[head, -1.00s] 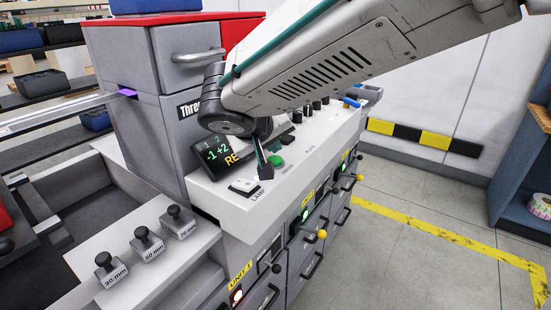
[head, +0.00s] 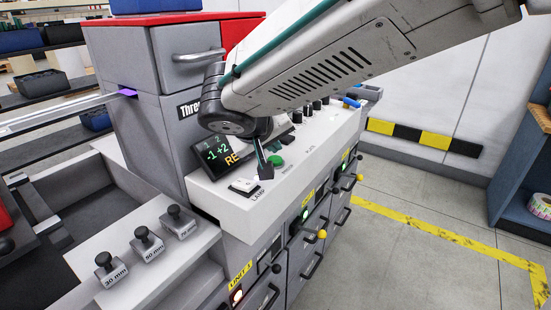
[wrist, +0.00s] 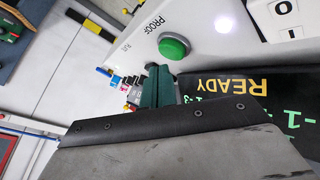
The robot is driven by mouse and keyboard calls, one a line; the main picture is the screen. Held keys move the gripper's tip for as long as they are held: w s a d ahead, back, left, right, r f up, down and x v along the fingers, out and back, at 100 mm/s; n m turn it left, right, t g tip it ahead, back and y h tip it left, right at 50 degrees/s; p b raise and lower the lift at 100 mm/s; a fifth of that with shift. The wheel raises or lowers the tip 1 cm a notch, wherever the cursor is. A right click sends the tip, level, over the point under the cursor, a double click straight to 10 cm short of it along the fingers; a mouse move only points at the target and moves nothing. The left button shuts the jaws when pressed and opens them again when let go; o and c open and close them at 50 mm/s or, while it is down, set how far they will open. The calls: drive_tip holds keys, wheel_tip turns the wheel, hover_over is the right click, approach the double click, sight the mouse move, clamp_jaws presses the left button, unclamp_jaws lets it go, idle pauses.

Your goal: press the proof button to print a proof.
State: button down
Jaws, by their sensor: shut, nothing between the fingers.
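The round green proof button (head: 275,160) sits on the sloped white control panel (head: 222,196), beside the dark display. In the wrist view the green button (wrist: 174,47) is raised on a dark base, with the word PROOF printed next to it. My gripper (head: 265,170) is just to the left of the button and above the panel in the head view. Its teal fingers also show in the wrist view (wrist: 158,82), shut and empty, with the tips close to the button. A gap shows between the tips and the button in the wrist view; the height above the panel is unclear.
The display (head: 217,152) reads READY in the wrist view. A white rocker switch (head: 244,186) marked LAMP is near the panel's front. Several black knobs (head: 308,108) stand farther back, partly behind my arm. Weights (head: 143,240) with knobs sit at left. Floor at right is clear.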

drive_tip(key=shift+f, duration=0.1)
drive_tip(key=shift+f, duration=0.3)
drive_tip(key=shift+f, duration=0.5)
idle(0.7)
idle(0.3)
drive_tip(key=shift+r, duration=0.95)
drive_tip(key=shift+r, duration=2.5)
